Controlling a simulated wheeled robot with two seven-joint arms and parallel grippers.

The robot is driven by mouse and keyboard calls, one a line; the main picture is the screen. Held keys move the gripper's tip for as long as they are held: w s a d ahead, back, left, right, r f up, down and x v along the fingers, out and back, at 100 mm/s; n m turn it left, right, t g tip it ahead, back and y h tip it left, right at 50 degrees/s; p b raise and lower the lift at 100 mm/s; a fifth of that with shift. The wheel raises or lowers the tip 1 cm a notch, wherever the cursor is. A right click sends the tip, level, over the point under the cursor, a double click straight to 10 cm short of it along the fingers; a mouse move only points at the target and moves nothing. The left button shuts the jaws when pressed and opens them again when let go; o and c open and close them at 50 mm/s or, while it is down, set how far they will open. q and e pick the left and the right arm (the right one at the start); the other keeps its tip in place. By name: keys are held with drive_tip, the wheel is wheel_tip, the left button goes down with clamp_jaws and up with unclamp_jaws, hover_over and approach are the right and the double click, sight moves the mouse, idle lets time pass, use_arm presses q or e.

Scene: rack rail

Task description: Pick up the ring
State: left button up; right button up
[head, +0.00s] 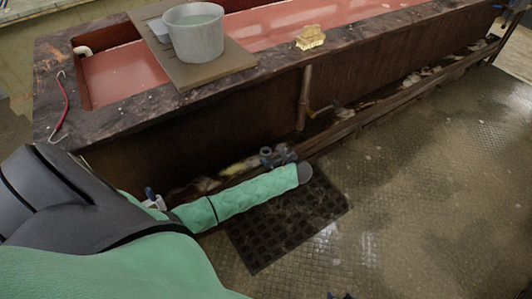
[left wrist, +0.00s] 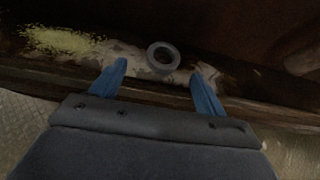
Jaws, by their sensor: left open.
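The ring (left wrist: 163,57) is small, round and grey, with an open hole. It lies on the debris-covered ledge low along the trough's side. In the head view the ring (head: 265,152) shows just past my green-sleeved forearm. My left gripper (left wrist: 158,70) has two blue fingers spread apart, with nothing between them. The ring is just ahead of the fingertips, roughly centred in the gap. In the head view the left gripper (head: 280,157) is small and partly hidden behind my forearm. Only a small dark bit, perhaps my right gripper (head: 341,296), shows at the bottom edge.
The trough's dark wooden side (head: 240,125) rises behind the ledge. A pipe with a tap (head: 305,98) stands to the right. A grey bucket (head: 195,35) on a board, a yellow block (head: 310,38) and a red-handled hook (head: 63,100) are above. A dark grate (head: 290,218) lies on open floor.

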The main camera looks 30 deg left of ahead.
sight(264, 150)
use_arm(q)
drive_tip(key=shift+w+x, duration=0.15)
drive_tip(key=shift+x, duration=1)
drive_tip(key=shift+w+x, duration=0.15)
drive_tip(key=shift+x, duration=1)
drive_tip(key=shift+r, duration=0.1)
drive_tip(key=shift+c, duration=0.4)
drive_tip(key=c, duration=1)
